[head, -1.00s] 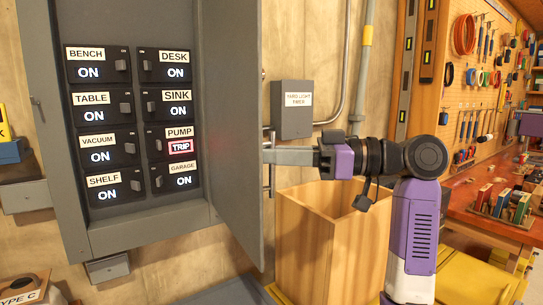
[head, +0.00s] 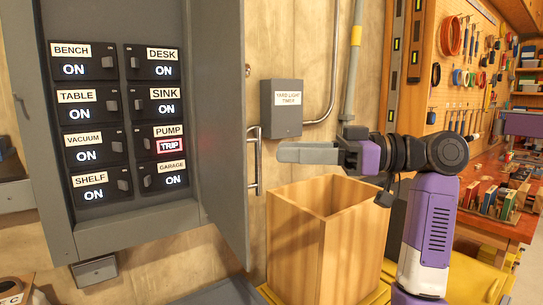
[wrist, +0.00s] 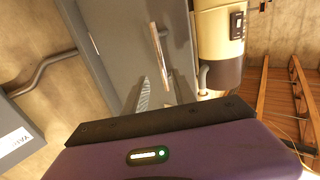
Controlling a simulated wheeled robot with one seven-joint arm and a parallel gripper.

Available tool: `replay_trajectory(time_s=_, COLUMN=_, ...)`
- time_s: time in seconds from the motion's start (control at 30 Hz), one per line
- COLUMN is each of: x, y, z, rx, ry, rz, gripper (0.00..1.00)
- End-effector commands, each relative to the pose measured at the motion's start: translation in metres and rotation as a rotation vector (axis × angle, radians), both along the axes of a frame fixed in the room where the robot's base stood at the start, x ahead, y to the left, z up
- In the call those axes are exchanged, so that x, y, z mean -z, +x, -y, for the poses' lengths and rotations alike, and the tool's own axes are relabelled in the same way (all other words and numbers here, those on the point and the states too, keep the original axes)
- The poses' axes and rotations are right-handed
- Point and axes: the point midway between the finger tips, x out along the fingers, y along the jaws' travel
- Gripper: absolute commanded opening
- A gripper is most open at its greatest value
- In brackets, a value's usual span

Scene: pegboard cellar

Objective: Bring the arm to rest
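My gripper (head: 280,153) is held out level to the left, in front of the wall and above the wooden bin. Its pale fingers are empty, and a narrow gap shows between them in the wrist view (wrist: 153,95). The grey breaker panel (head: 62,225) is at the left with its door (head: 222,120) standing open. The door handle (head: 254,160) is left of the fingertips, apart from them in the head view; it also shows in the wrist view (wrist: 160,50). The pump breaker (head: 169,143) reads TRIP; the others read ON.
An open-topped wooden bin (head: 345,255) stands below my gripper. A red workbench (head: 490,220) and pegboard of tools (head: 470,70) are at the right.

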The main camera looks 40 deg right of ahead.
Motion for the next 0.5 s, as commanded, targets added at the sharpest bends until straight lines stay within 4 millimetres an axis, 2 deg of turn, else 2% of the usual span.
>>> replay_trajectory(time_s=0.2, x=0.0, y=-0.014, z=0.015, rx=0.0, ry=0.0, rz=0.0, gripper=0.32)
replay_trajectory(time_s=0.5, x=0.0, y=-0.015, z=0.016, rx=-0.001, ry=0.001, rz=-0.001, gripper=0.32)
